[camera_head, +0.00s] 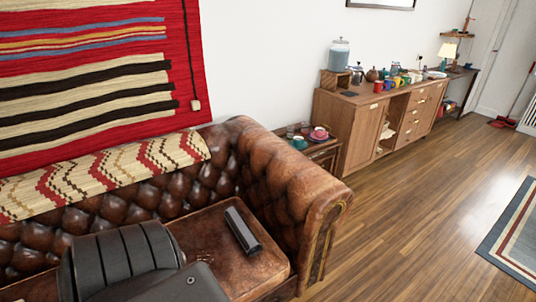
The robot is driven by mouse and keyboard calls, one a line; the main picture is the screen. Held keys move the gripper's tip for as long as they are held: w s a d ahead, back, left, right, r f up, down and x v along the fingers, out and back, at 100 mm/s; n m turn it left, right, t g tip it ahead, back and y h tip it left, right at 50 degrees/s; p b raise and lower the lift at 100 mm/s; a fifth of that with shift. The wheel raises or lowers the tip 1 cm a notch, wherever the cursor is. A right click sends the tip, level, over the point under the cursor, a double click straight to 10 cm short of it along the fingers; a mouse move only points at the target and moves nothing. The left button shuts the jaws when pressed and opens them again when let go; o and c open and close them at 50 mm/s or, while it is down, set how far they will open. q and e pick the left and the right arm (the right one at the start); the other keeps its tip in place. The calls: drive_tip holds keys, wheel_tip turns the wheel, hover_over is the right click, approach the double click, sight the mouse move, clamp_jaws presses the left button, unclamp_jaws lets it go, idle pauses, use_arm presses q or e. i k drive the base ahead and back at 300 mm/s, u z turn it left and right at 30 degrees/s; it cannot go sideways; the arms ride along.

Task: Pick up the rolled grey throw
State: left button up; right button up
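A dark grey, elongated, roll-like thing, which looks to be the rolled grey throw (242,231), lies on the seat of the brown leather sofa (205,235), near its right arm. Its long side runs from the back of the seat towards the front. Nothing is touching it from above. Neither my left nor my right gripper shows in the head view.
The sofa's tufted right arm (295,185) rises beside the seat. A patterned blanket (110,172) drapes over its back. A small side table (322,150) and a long wooden sideboard (362,130) stand beyond. The wooden floor (420,210) at right is clear up to a rug (515,240).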

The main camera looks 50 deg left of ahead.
sight(252, 246)
drive_tip(key=i, duration=3.1)
drive_tip(key=u, duration=3.15)
